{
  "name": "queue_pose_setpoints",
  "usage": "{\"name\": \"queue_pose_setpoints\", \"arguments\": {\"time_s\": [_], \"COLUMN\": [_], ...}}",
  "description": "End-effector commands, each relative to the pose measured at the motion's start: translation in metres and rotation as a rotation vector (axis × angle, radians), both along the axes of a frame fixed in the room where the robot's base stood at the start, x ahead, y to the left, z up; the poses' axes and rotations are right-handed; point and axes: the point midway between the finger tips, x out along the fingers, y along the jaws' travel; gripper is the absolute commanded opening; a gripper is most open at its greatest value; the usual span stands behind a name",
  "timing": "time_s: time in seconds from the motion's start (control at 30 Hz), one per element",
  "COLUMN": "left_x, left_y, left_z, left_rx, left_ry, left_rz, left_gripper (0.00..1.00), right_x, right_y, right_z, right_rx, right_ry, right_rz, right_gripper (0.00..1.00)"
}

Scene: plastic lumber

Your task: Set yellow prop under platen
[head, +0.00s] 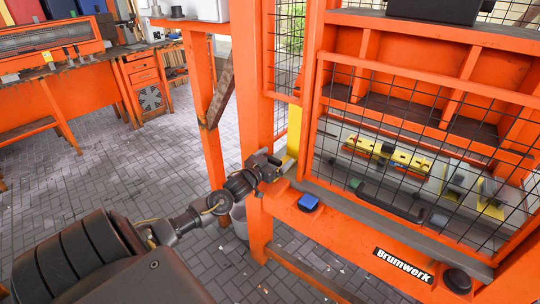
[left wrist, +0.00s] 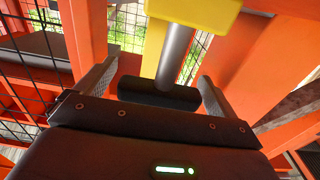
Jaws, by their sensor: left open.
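The yellow prop (head: 293,132) stands upright beside the left post of the orange press. In the left wrist view its yellow block (left wrist: 196,12) is at the top, with a grey rod and a dark crosspiece below it. My left gripper (head: 272,162) is at the prop's lower part. In the left wrist view my left gripper (left wrist: 159,73) is open, with a finger on either side of the rod; I cannot tell whether either touches. The ribbed orange platen (head: 425,88) appears behind the mesh guard, above the press bed. My right gripper is not in view.
A black mesh guard (head: 350,135) covers the press front. Behind it lies a yellow tool (head: 388,154) on the bed. A blue button (head: 308,201) sits on the front ledge.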

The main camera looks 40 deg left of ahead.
Motion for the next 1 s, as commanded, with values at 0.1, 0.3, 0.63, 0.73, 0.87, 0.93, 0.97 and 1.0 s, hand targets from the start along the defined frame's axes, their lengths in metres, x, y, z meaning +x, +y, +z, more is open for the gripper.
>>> {"name": "queue_pose_setpoints", "arguments": {"time_s": [0.1,0.3,0.63,0.73,0.87,0.93,0.97,1.0], "left_x": [-0.015,-0.054,-0.099,-0.103,-0.104,-0.104,-0.104,-0.104], "left_y": [-0.001,-0.006,-0.01,-0.01,-0.01,-0.01,-0.01,-0.01], "left_z": [-0.002,-0.002,-0.001,0.0,0.0,0.0,0.0,0.0], "left_rx": [0.001,0.001,0.0,0.0,0.0,0.0,0.0,0.0], "left_ry": [0.004,0.003,0.001,0.0,0.0,0.0,0.0,0.0], "left_rz": [0.0,-0.001,0.0,0.0,0.0,0.0,0.0,0.0], "left_gripper": [0.95,0.95,0.95,0.95,0.95,0.95,0.95,0.95], "right_x": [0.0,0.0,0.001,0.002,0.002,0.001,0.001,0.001], "right_y": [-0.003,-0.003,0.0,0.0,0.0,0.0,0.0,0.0], "right_z": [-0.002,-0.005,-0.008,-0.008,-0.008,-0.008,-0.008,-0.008], "right_rx": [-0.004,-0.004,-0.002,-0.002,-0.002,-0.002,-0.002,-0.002], "right_ry": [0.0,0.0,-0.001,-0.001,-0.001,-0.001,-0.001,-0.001], "right_rz": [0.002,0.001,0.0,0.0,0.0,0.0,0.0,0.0], "right_gripper": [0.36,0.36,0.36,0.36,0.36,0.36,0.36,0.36]}}
